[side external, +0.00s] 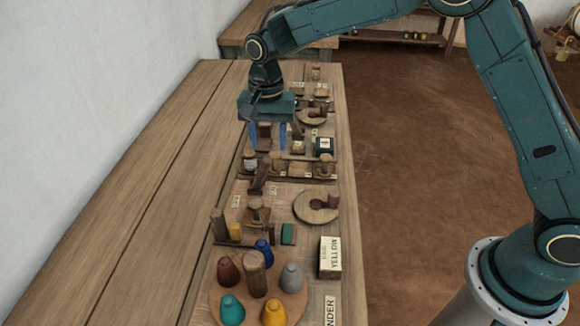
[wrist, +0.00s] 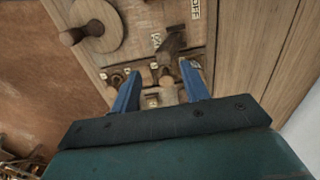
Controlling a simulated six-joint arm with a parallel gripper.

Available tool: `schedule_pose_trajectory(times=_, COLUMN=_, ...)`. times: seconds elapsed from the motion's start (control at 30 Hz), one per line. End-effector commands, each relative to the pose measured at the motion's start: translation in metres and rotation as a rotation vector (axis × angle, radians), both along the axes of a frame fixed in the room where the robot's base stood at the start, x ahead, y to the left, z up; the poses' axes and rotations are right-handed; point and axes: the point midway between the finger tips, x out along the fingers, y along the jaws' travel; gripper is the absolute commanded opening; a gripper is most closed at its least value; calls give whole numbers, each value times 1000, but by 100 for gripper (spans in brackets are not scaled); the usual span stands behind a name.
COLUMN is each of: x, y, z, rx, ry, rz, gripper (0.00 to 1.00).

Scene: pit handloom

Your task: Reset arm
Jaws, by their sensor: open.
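My gripper (side external: 268,137) hangs down over the far half of the board on the wooden table, above the small wooden parts. Its two blue fingers are apart, and I see nothing held between them. In the wrist view my gripper (wrist: 160,90) is also open, with wooden pegs (wrist: 166,76) showing beyond and between the fingers. A dark wooden lever (wrist: 172,45) stands ahead of the fingers near an "OFF" label. I cannot tell whether the fingers touch anything.
A round wooden tray (side external: 218,298) with several coloured cones stands at the near end. The left table planks (side external: 150,170) are clear. A white wall is at left.

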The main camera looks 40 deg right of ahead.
Motion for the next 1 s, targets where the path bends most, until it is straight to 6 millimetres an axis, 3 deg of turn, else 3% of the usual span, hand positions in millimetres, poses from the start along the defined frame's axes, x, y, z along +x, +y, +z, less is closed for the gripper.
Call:
schedule_pose_trajectory(times=0.37, x=-37, y=-35, z=68, rx=13, ry=-81, rz=117, gripper=45)
schedule_pose_trajectory(times=0.7, x=-94, y=-71, z=124, rx=6, ry=-169, rz=258, gripper=45)
schedule_pose_trajectory(times=1.0, x=-152, y=-99, z=156, rx=-17, ry=-247, rz=378, gripper=45)
